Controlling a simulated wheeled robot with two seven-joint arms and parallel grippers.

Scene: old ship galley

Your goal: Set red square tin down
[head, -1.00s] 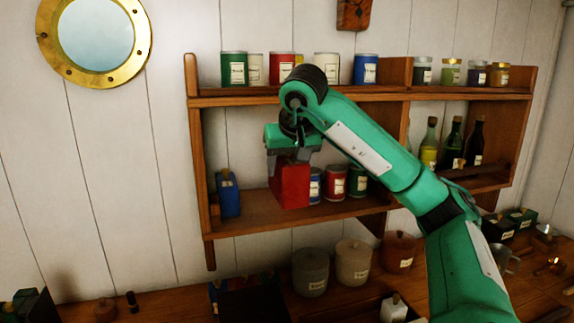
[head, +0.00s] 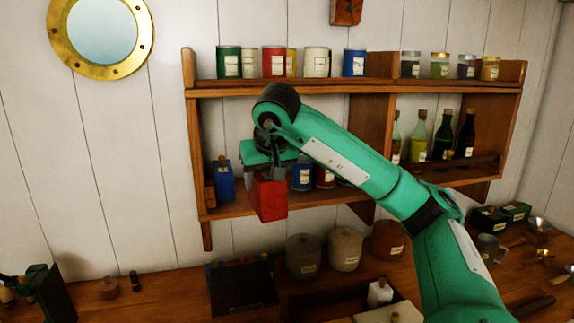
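The red square tin (head: 268,199) is held upright, slightly turned, in front of the lower wall shelf (head: 232,209). Its lower end overlaps the shelf's front edge in the head view, and its base shows below that edge. My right gripper (head: 266,174) is shut on the tin's top from above. A blue square tin (head: 224,181) stands on the lower shelf to the left. My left gripper is not seen.
Round tins and jars line the upper shelf (head: 290,90); bottles stand at the lower right. Below, the wooden counter (head: 170,297) holds a dark tray (head: 243,288), stoneware crocks (head: 345,249) and a white block (head: 379,292). Some bare counter lies left of the tray.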

